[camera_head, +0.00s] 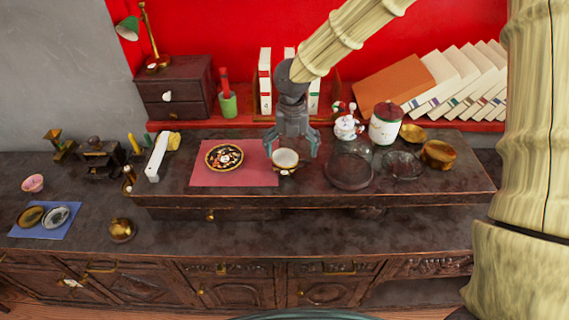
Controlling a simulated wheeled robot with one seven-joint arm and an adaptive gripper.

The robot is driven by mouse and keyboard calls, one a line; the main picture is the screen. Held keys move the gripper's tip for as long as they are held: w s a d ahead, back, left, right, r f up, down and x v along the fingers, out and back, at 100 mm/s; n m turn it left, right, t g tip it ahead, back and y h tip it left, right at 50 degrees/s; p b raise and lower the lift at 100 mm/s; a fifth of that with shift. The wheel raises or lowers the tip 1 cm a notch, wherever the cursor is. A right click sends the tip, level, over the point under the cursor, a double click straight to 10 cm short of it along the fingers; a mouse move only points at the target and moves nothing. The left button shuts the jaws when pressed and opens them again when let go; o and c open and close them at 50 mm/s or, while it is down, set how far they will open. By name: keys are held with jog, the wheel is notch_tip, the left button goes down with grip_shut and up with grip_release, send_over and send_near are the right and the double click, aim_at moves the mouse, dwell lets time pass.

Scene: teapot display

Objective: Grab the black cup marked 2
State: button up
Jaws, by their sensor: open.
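A small cup (285,160) with a pale inside and a dark outside stands on the raised dark shelf, at the right edge of a red mat (235,180). I cannot read a number on it at this size. My gripper (291,151) points down just above and behind the cup. Its fingers are spread, one to each side, and nothing is held between them. Whether the fingers touch the cup cannot be told from this view.
A dark patterned plate (224,158) lies on the mat. Glass vessels (349,168), a lidded white jar (386,124) and brass bowls (438,154) stand to the right. Books (265,80) stand behind. The lower counter (290,237) is clear in front.

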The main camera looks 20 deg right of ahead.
aim_at(290, 162)
jog(key=shift+a+f+p, duration=0.1)
jog(key=shift+f+p, duration=0.6)
jog(key=shift+f, duration=2.05)
jog(key=c, duration=1.3)
jog(key=shift+r, duration=0.1)
